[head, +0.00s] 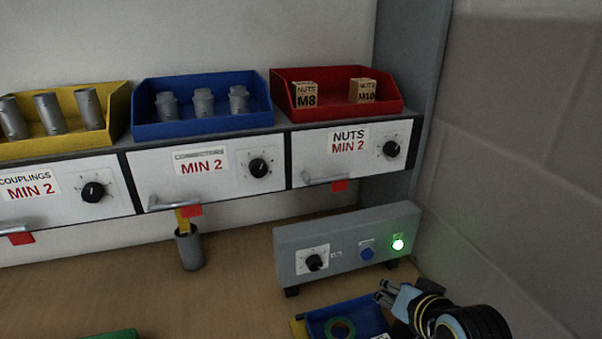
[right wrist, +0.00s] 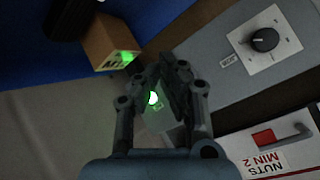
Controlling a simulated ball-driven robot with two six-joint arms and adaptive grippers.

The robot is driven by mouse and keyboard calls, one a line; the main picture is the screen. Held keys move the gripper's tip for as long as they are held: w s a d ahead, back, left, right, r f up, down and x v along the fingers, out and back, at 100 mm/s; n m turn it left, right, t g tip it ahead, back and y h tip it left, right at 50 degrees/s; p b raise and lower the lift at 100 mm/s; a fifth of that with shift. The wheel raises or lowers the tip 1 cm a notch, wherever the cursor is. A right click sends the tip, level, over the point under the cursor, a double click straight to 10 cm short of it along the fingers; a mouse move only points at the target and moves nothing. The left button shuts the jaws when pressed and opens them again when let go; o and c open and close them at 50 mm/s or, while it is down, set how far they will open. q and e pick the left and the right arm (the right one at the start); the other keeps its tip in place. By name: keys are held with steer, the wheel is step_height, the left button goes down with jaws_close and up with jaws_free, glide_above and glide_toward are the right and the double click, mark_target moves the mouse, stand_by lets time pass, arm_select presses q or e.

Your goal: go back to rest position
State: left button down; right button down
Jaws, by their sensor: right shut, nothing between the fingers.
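My right gripper (head: 383,290) is at the lower right in the head view, in front of the grey control box (head: 345,245) and above the right end of a small blue tray (head: 365,310). In the right wrist view its fingers (right wrist: 168,78) are closed together with nothing held. A lit green lamp (head: 398,245) glows on the control box; a green glow (right wrist: 152,98) also shows at the fingers in the wrist view. My left gripper is out of view.
A shelf carries yellow (head: 118,105), blue (head: 205,130) and red (head: 350,115) bins over drawers with dials. A block wall (head: 530,140) stands close on the right.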

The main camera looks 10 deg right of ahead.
steer(key=s+d+r+n+g+h, duration=0.15)
steer(key=s+r+n+g, duration=0.3)
steer(key=s, duration=0.75)
steer(key=s+d+r+n+g, duration=0.25)
steer(key=s+r, duration=0.35)
steer(key=s, duration=0.6)
step_height(320, 180, down, 37)
steer(key=s+d+g+b, duration=0.1)
steer(key=s+d+b, duration=0.1)
steer(key=b, duration=0.9)
steer(key=s+f+g+b, duration=0.1)
steer(key=s+f+b, duration=0.3)
steer(key=s+f, duration=0.5)
steer(key=s+d+f+b, duration=0.1)
steer(key=s+f+b, duration=0.3)
steer(key=s+f, duration=0.5)
step_height(320, 180, down, 5)
steer(key=shift+f+g, duration=0.2)
steer(key=shift+g, duration=0.2)
steer(key=shift+d, duration=0.1)
